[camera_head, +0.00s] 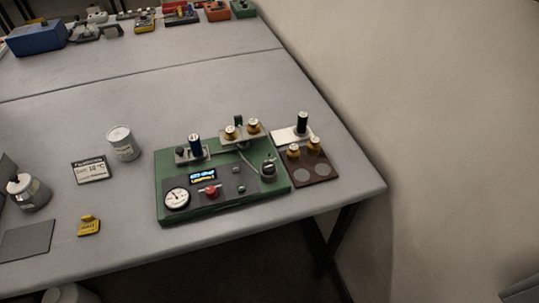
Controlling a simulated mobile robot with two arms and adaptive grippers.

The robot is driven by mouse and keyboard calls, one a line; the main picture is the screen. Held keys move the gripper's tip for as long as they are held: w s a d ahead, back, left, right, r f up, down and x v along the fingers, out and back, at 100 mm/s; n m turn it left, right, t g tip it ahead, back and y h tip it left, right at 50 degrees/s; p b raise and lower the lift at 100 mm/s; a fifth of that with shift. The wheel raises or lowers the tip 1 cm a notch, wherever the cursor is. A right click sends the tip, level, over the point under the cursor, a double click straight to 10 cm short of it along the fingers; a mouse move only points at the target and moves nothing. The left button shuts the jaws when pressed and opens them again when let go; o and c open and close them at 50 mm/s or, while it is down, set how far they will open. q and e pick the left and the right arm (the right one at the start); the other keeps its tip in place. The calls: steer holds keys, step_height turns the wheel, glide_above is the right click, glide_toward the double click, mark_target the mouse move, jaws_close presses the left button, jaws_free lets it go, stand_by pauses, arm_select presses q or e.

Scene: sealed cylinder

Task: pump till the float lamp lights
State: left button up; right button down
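A green device (228,210) sits on the grey table near its right front corner. Its dark front panel carries a round white dial gauge (177,199), a small lit blue display (203,175) and a red knob or button (211,191). A dark round fitting (268,168) stands at its right end, with a thin tube behind it. A dark blue cylinder (195,146) stands upright on a small plate at its back left. I cannot make out which part is the float lamp or whether it is lit. Neither gripper shows in this view.
Brass-coloured weights stand on a raised shelf (243,137) and on a brown tray (316,172). Boxes line the far table. A wall is right.

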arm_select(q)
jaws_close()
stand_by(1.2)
